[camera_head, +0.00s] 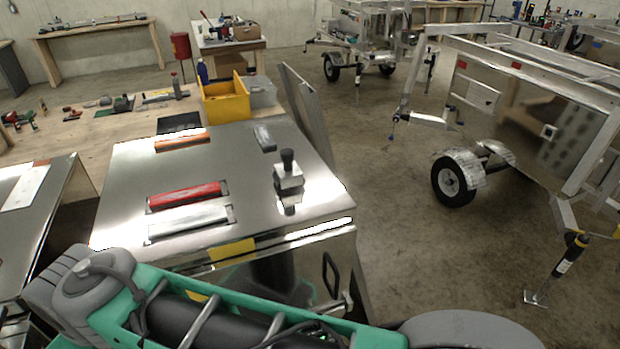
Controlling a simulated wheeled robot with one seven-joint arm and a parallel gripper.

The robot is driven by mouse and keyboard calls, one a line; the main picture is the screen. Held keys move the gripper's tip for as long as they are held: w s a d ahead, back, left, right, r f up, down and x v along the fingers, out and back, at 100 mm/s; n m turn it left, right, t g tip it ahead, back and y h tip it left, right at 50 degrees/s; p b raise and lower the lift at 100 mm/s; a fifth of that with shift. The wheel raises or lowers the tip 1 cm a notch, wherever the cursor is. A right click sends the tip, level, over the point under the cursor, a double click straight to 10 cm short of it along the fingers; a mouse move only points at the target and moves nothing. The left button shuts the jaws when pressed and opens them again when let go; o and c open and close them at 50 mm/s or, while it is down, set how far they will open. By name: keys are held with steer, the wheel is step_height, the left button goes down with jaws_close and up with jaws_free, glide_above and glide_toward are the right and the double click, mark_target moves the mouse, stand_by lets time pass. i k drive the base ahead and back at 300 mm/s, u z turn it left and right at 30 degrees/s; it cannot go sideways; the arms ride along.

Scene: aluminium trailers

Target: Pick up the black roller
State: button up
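A small black knob-like cylinder (288,158) stands upright on a silver block (288,177) on the right part of the shiny metal tabletop (125,180). A dark grey oblong piece (265,138) lies behind it, near the back right of the tabletop. I cannot tell for sure which of these is the black roller. My gripper is not in view. Green and grey parts of my own body fill the bottom of the picture, below the tabletop's front edge.
A red bar (187,196), a white bar (188,219) and an orange bar (182,143) lie at the tabletop's left. A yellow bin (228,105) stands behind on a wooden bench. A wheeled trailer (458,180) stands right. The concrete floor between is clear.

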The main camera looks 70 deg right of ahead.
mark_target(289, 174)
steer(key=u, duration=1.6)
steer(key=i, duration=0.55)
steer(key=z, duration=4.15)
steer(key=i, duration=0.5)
steer(key=z, duration=0.1)
